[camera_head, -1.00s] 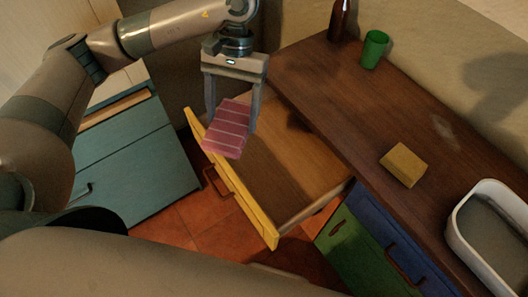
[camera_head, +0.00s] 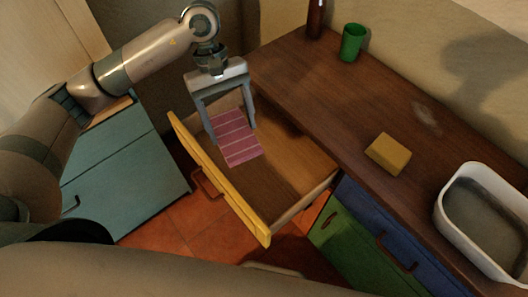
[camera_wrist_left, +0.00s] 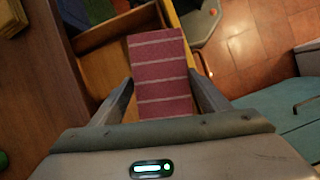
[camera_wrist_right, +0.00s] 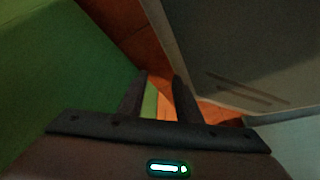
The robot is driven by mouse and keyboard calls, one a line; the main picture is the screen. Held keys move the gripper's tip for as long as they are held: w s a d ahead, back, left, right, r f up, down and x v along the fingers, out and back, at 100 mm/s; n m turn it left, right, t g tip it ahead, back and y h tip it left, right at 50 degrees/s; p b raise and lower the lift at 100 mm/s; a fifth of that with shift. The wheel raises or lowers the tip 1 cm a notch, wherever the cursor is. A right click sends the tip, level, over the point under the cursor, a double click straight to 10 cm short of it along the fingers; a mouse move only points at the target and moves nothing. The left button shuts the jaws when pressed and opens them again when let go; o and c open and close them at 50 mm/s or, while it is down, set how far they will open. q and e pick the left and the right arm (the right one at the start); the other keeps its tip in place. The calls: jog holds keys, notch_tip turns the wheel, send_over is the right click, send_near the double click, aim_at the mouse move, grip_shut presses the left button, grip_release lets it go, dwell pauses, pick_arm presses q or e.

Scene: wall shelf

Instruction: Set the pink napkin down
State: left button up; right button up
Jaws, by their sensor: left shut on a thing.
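The pink napkin (camera_head: 240,146), folded with pale stripes, is held by my left gripper (camera_head: 230,122) above or in the open yellow-fronted drawer (camera_head: 222,182). The left fingers stand on either side of the napkin's near end. The left wrist view shows the napkin (camera_wrist_left: 161,68) between the fingers with the drawer behind it. I cannot tell whether the napkin touches the drawer floor. My right gripper (camera_wrist_right: 160,76) shows only in its wrist view; its fingers are a little apart with nothing between them.
A wooden counter (camera_head: 310,90) holds a green cup (camera_head: 352,42), a brown bottle (camera_head: 316,18), a yellow sponge-like block (camera_head: 388,153) and a white basin (camera_head: 447,210). Green (camera_head: 340,232) and blue (camera_head: 375,235) fronts are below. A teal cabinet (camera_head: 125,185) stands left.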

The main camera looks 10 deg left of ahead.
aim_at(240, 124)
pick_arm(q)
jog(key=n, duration=0.1)
jog(key=d+f+n+t, duration=0.1)
jog(key=n, duration=0.1)
jog(key=n+h, duration=0.1)
jog(key=shift+w+d+f, duration=0.15)
jog(key=shift+w, duration=0.1)
jog(key=n, duration=0.1)
jog(key=n+t, duration=0.1)
jog(key=n, duration=0.1)
jog(key=n+t, duration=0.1)
jog(key=shift+w+d+f+n+h, duration=0.3)
jog(key=shift+w+f+h, duration=0.05)
jog(key=shift+f+h, duration=0.05)
jog(key=n, duration=0.1)
jog(key=n+t, duration=0.1)
jog(key=n, duration=0.1)
jog(key=shift+w+f+n, duration=0.2)
jog(key=shift+w+n, duration=0.1)
jog(key=shift+w, duration=0.05)
jog(key=n+t, duration=0.1)
jog(key=n, duration=0.2)
jog(key=shift+w+a+f+n+t+y, duration=0.15)
jog(key=shift+w+n+t+y, duration=0.15)
jog(key=shift+w+n+t, duration=0.1)
pick_arm(e)
jog(key=s, duration=0.1)
jog(key=s+d, duration=0.1)
jog(key=shift+s+f+g, duration=0.3)
jog(key=shift+f, duration=0.05)
